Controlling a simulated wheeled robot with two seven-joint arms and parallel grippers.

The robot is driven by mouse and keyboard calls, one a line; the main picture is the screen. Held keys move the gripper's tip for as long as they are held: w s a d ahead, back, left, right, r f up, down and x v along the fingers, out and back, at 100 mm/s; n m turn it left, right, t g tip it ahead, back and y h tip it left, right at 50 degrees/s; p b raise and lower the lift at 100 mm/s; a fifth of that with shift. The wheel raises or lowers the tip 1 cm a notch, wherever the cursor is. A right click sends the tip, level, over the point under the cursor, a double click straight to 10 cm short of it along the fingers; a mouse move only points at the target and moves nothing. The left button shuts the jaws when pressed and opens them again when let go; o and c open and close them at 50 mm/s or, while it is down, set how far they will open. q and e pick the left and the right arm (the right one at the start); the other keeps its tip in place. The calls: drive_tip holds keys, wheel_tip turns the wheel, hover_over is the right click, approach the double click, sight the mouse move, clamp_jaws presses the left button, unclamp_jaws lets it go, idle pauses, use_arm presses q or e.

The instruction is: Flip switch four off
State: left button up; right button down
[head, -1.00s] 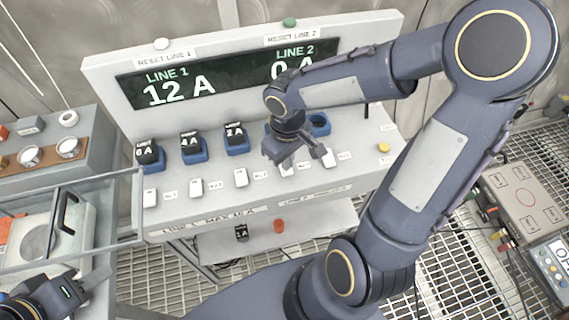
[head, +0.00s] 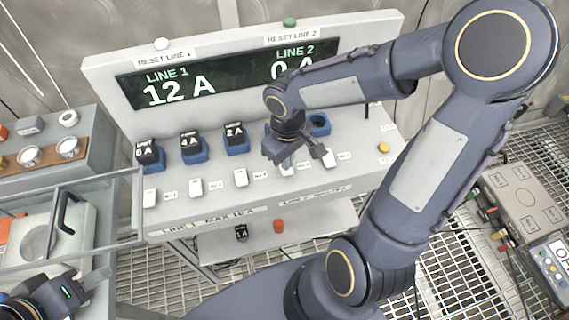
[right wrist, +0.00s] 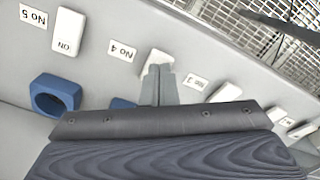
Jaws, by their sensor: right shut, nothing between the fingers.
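Switch four (right wrist: 154,62) is a white rocker beside its "No 4" label (right wrist: 122,50) in the right wrist view. My right gripper (right wrist: 160,82) is shut and empty, its tips right at this switch and covering part of it. I cannot tell whether they touch, nor read the rocker's state. In the head view, switch four (head: 286,170) shows just below my right gripper (head: 289,163). Switch five (right wrist: 68,32) reads ON. The display (head: 215,75) shows Line 1 at 12 A and Line 2 at 0 A. My left gripper (head: 75,290) is at the lower left, its jaw opening unclear.
Other white switches, including switch one (head: 150,198), line the console front. Black modules sit in blue sockets (head: 194,156) behind them; the right socket (head: 319,124) is empty. A glass-sided case (head: 70,215) stands at left. A red cylinder (head: 279,226) is on the lower shelf.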

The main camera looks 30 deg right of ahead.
drive_tip(key=shift+f+b, duration=0.9)
drive_tip(key=shift+f, duration=0.15)
idle(0.4)
drive_tip(key=shift+r, duration=0.15)
wheel_tip(320, 180, up, 7)
drive_tip(key=p, duration=0.5)
drive_tip(key=shift+p, duration=0.4)
drive_tip(key=s+a+r+m+t+y, duration=0.1)
drive_tip(key=s+r+m+t+y, duration=0.2)
drive_tip(key=s+r, duration=0.5)
drive_tip(key=s+m+t, duration=0.1)
drive_tip(key=s+t, duration=0.1)
drive_tip(key=s, duration=0.1)
drive_tip(key=shift+s+r+m+t+y, duration=0.3)
drive_tip(key=shift+s+r+m+y, duration=0.1)
